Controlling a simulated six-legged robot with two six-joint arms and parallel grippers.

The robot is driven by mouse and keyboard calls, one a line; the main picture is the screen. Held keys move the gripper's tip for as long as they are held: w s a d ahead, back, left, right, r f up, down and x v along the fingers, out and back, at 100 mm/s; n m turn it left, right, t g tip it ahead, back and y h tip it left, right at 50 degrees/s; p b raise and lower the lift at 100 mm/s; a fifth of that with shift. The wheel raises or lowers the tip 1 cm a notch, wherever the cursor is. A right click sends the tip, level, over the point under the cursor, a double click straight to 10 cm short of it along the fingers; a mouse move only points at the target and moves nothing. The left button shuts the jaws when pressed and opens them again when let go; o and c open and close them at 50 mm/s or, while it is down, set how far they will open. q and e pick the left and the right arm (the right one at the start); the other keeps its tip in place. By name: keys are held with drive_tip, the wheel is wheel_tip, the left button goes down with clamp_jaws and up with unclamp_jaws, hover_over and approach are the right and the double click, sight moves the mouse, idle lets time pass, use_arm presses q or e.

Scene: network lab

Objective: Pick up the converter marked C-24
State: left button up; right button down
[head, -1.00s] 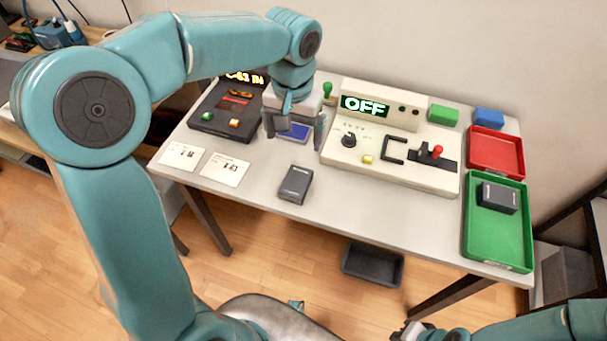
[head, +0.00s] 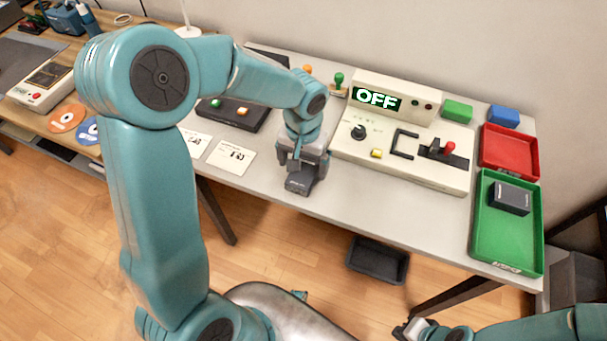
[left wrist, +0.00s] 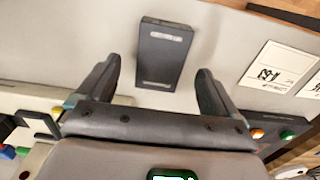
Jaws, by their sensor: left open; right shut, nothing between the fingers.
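A dark grey box-shaped converter (head: 300,182) lies on the light table near its front edge, partly hidden by my left gripper in the head view. Its marking is too small to read. My left gripper (head: 303,172) is above it with its fingers open. In the left wrist view the converter (left wrist: 164,54) shows ahead, between and beyond the open fingers (left wrist: 158,92). A second dark converter (head: 510,198) lies in the green tray (head: 490,250) at the right. My right gripper (head: 408,330) is shut and empty, low at the bottom, away from the table.
A cream test box with an OFF display (head: 377,98) stands behind and right of my left gripper. A red tray (head: 510,150), a green block (head: 457,111) and a blue block (head: 503,116) are at the right. White cards (head: 231,157) lie left. A black bin (head: 377,260) is on the floor.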

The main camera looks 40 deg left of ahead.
sight(303, 176)
use_arm(q)
wheel_tip(303, 176, down, 3)
drive_tip(key=shift+r, duration=0.1)
drive_tip(key=c, duration=1.3)
drive_tip(key=shift+r, duration=0.1)
